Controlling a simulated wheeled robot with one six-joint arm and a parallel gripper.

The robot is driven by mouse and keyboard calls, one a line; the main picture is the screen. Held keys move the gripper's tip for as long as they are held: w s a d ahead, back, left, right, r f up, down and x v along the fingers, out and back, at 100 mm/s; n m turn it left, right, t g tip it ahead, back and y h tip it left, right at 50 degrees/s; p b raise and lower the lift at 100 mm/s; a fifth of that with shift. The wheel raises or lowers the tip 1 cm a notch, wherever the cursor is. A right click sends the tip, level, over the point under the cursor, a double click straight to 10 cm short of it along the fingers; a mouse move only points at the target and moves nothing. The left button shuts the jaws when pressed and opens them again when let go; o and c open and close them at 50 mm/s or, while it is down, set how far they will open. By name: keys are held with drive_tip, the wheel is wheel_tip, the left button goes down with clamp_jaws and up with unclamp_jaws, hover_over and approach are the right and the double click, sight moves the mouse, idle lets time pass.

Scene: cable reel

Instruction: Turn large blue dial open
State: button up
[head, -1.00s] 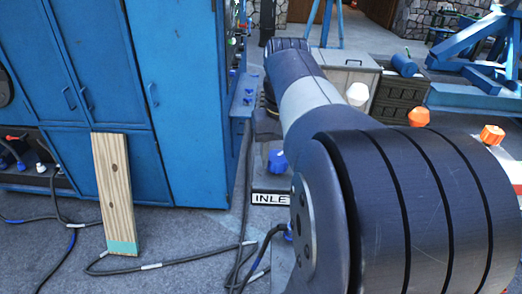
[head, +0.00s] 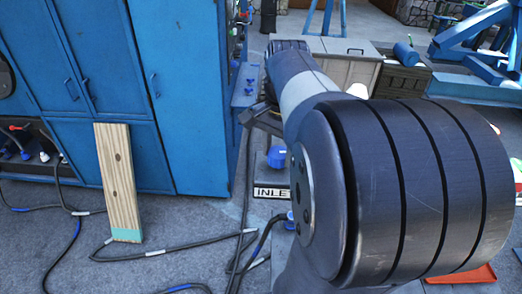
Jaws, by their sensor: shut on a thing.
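A large blue dial (head: 277,157) stands just above a white label (head: 271,193) reading "INLE", the rest of which is cut off by my arm. My gripper (head: 264,122) shows as a small dark, tilted shape just above and left of the dial, partly hidden behind my arm link. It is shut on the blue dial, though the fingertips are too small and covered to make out. The dial's exact angle cannot be read.
A tall blue cabinet (head: 170,90) stands at left with a wooden plank (head: 118,180) leaning on it. Black cables (head: 180,246) cross the grey floor. A pale crate (head: 340,66) and blue frame (head: 480,40) stand behind. An orange piece (head: 463,274) shows at lower right.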

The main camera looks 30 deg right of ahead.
sight(278, 156)
drive_tip(key=shift+s+f+m, duration=0.1)
drive_tip(key=shift+m, duration=0.4)
drive_tip(key=o, duration=1)
drive_tip(key=shift+s+d, duration=0.15)
drive_tip(key=shift+r, duration=0.4)
wheel_tip(278, 156, up, 10)
drive_tip(key=shift+a+r, duration=0.15)
drive_tip(key=shift+a, duration=0.25)
drive_tip(key=shift+s, duration=0.1)
drive_tip(key=f, duration=1.1)
drive_tip(key=shift+w+d, duration=0.2)
drive_tip(key=shift+d, duration=0.15)
